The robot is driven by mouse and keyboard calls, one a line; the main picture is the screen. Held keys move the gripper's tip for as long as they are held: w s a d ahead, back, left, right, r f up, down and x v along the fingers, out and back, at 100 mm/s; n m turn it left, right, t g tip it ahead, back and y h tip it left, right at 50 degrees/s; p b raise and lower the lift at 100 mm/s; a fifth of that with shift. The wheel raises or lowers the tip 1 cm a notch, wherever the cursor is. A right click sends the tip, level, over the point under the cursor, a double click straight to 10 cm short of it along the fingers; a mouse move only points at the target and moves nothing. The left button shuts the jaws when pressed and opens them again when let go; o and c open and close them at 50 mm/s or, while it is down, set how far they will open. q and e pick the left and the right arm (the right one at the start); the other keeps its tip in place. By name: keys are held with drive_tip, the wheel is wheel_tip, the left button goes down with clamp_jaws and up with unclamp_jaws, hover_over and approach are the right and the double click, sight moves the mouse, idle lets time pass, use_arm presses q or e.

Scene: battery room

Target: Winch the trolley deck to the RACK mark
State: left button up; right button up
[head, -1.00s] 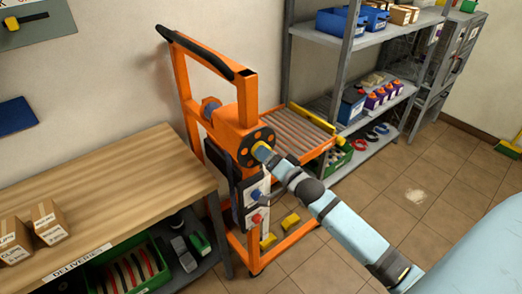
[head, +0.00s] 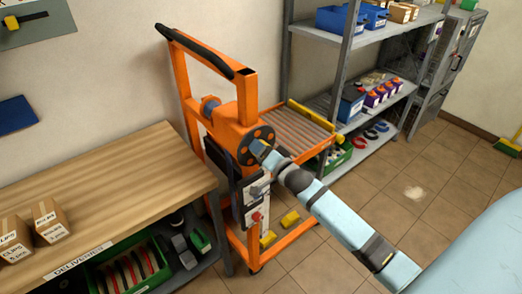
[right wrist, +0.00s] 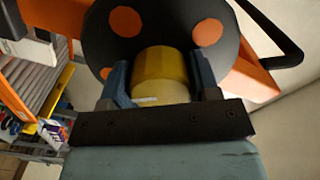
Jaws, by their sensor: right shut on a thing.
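The orange trolley (head: 178,85) stands between the bench and the shelf rack. Its roller deck (head: 296,134) lies level with a shelf on the rack side. A black winch disc (head: 256,135) with orange spots is on the near side of its mast. My right gripper (head: 260,151) is at this disc. In the right wrist view its fingers lie on both sides of a yellow knob (right wrist: 155,66) and are shut on it. The head view hides the knob behind the gripper. I cannot make out a RACK mark. My left gripper is out of view.
A wooden bench (head: 105,185) with cartons stands at the left, close to the trolley. The grey shelf rack (head: 345,60) holds blue bins and batteries. Yellow blocks (head: 290,218) are low by the trolley base. The tiled floor (head: 440,200) at right is mostly clear.

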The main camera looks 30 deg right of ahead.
drive_tip(key=n+p, duration=0.1)
drive_tip(key=n, duration=0.2)
drive_tip(key=shift+r+n+p, duration=0.1)
drive_tip(key=shift+n+p, duration=0.2)
drive_tip(key=shift+p, duration=0.1)
drive_tip(key=n+p, duration=0.1)
drive_tip(key=n, duration=0.2)
drive_tip(key=shift+n, duration=0.3)
drive_tip(key=n+p, duration=0.1)
drive_tip(key=n, duration=0.3)
drive_tip(key=shift+d+n, duration=0.1)
drive_tip(key=shift+n, duration=0.2)
drive_tip(key=n, duration=1.1)
drive_tip(key=shift+n, duration=0.4)
drive_tip(key=n, duration=0.5)
drive_tip(key=n+b, duration=0.1)
drive_tip(key=n, duration=0.4)
drive_tip(key=shift+n, duration=0.4)
drive_tip(key=n, duration=0.5)
